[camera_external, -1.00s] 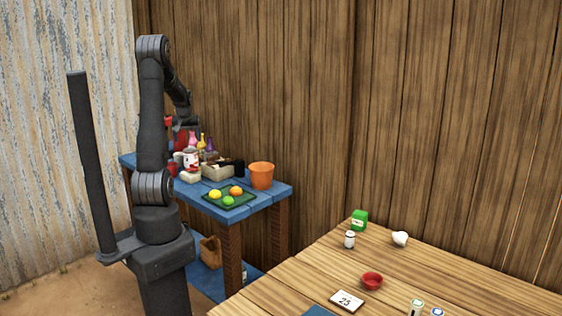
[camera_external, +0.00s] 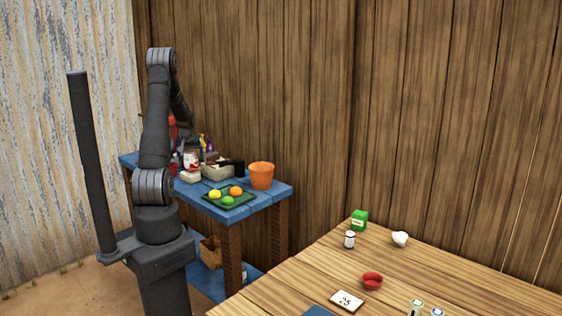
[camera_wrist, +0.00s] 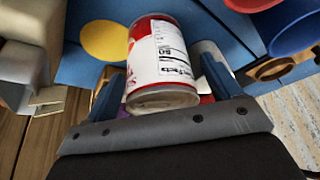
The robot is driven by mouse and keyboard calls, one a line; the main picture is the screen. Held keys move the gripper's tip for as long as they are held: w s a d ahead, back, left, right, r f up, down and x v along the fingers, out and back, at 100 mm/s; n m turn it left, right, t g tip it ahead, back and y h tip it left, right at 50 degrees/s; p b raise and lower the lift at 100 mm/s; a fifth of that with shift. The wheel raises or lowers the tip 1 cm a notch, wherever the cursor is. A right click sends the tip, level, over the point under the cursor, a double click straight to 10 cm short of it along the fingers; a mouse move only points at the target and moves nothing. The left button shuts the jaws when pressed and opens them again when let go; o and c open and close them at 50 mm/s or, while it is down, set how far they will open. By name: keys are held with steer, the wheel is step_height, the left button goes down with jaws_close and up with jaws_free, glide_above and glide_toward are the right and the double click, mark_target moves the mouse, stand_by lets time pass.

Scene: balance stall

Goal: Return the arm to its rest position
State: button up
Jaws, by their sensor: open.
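My gripper (camera_wrist: 163,75) shows in the wrist view with its two blue fingers apart. A can with a red and white label (camera_wrist: 160,60) appears between and just beyond the fingers, with clear space beside it. I cannot tell its exact depth from the fingers. In the outside view my arm is raised and bent at the elbow, its forearm reaching down over the back of the blue table (camera_external: 262,203). The gripper itself is mostly hidden there behind my arm. The can also shows on the blue table in the outside view (camera_external: 191,160).
An orange bucket (camera_external: 261,176), a green tray (camera_external: 243,200) of fruit and several bottles crowd the blue table. A plank wall (camera_external: 300,90) stands close behind.

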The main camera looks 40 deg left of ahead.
steer(key=shift+r, duration=1.35)
steer(key=shift+f, duration=0.1)
